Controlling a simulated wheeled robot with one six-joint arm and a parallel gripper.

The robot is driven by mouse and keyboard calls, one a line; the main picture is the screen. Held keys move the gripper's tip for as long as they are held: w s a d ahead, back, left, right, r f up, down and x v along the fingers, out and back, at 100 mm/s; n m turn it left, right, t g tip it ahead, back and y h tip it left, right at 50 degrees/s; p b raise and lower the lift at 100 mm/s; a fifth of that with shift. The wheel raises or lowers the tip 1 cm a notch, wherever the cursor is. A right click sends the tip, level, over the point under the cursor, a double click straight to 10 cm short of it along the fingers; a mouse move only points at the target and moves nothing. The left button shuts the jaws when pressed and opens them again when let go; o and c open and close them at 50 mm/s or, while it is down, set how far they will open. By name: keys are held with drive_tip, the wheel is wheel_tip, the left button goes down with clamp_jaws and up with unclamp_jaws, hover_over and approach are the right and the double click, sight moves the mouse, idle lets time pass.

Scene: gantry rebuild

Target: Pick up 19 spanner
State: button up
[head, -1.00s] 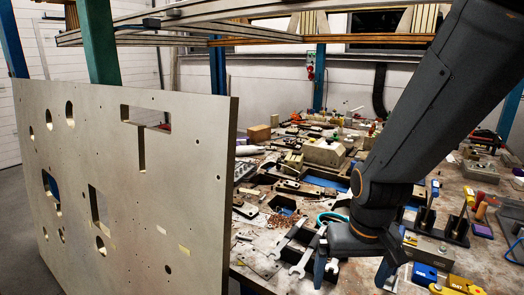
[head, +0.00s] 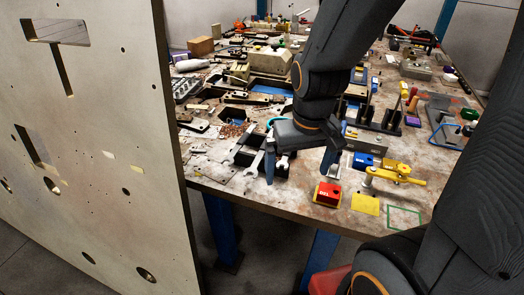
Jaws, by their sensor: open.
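My gripper (head: 299,162) is open, pointing down over the front part of the workbench. Its two blue fingers stand apart. Several silver open-ended spanners lie near it. One spanner (head: 240,146) lies at the left, outside the fingers. A second spanner (head: 257,162) lies close beside the left finger. The head of another spanner (head: 283,163) shows between the fingers in this view, its rest hidden behind my gripper. No size marks can be read, so I cannot tell which is the 19. I see no spanner held.
A large upright panel (head: 90,130) with cut-outs stands at the left. Many parts crowd the bench (head: 240,190) behind. Its front edge strip is mostly clear.

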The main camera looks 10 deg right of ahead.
drive_tip(key=shift+w, duration=0.1)
drive_tip(key=c, duration=0.5)
drive_tip(key=shift+w+f+m, duration=0.2)
drive_tip(key=shift+w+m, duration=0.05)
drive_tip(key=shift+m, duration=0.15)
drive_tip(key=c, duration=0.4)
drive_tip(key=w+m+y, duration=0.1)
drive_tip(key=w+m+y+b, duration=0.1)
drive_tip(key=w, duration=0.1)
drive_tip(key=w+m+y+b, duration=0.1)
drive_tip(key=w, duration=0.1)
drive_tip(key=shift+d+f, duration=0.1)
drive_tip(key=shift+f, duration=0.15)
drive_tip(key=c, duration=0.6)
drive_tip(key=m+t+y+b, duration=0.2)
drive_tip(key=m+y, duration=0.1)
approach(264, 148)
drive_tip(key=shift+w+d+f, duration=0.2)
drive_tip(key=shift+d+f, duration=0.1)
drive_tip(key=shift+f, duration=0.1)
drive_tip(key=shift+c, duration=0.2)
drive_tip(key=shift+w+p+x, duration=0.2)
drive_tip(key=shift+p+x, duration=0.3)
drive_tip(key=shift+x, duration=1.45)
drive_tip(key=shift+w+p+x, duration=0.15)
drive_tip(key=shift+p+x, duration=0.35)
drive_tip(key=shift+x, duration=1.4)
